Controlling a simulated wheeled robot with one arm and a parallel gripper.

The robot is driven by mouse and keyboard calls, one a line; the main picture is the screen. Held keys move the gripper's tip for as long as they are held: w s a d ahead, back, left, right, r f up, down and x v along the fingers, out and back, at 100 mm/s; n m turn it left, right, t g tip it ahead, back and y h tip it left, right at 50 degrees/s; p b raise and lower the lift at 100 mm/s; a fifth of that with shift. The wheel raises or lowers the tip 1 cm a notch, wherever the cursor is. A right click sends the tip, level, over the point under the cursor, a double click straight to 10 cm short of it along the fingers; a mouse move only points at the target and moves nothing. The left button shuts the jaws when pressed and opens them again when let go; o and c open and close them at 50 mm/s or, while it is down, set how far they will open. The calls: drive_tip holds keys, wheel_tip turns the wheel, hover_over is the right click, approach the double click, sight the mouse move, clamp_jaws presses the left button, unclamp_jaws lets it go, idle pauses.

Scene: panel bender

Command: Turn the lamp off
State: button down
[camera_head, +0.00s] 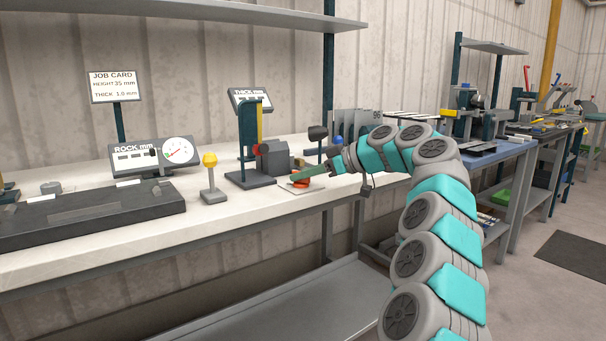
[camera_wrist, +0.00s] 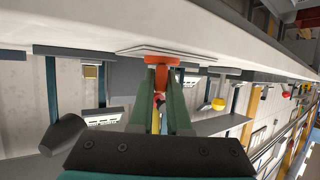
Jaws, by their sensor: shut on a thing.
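A small stand with a yellow, faceted head (camera_head: 209,160) stands upright on the bench; its yellow head also shows in the wrist view (camera_wrist: 218,103). A dark cylindrical head on a post (camera_head: 318,133) stands behind my gripper, and shows at lower left in the wrist view (camera_wrist: 62,135). I cannot tell which is the lamp. My gripper (camera_head: 299,178) reaches in from the right, low over the bench. Its green fingers are shut on an orange-red piece (camera_wrist: 162,61) at a thin pale plate (camera_wrist: 140,49). The fingers partly hide this piece.
A teal upright device (camera_head: 249,140) with a grey block stands just behind the gripper. A dial gauge unit (camera_head: 155,154) and a dark flat plate (camera_head: 90,214) lie to the left. The white bench top (camera_head: 238,214) is clear along its front edge.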

drive_tip(key=shift+f, duration=0.1)
idle(0.4)
drive_tip(key=c, duration=0.9)
unclamp_jaws()
drive_tip(key=v, duration=0.7)
drive_tip(key=shift+s+d, duration=0.1)
drive_tip(key=shift+d, duration=0.25)
drive_tip(key=shift+s, duration=0.1)
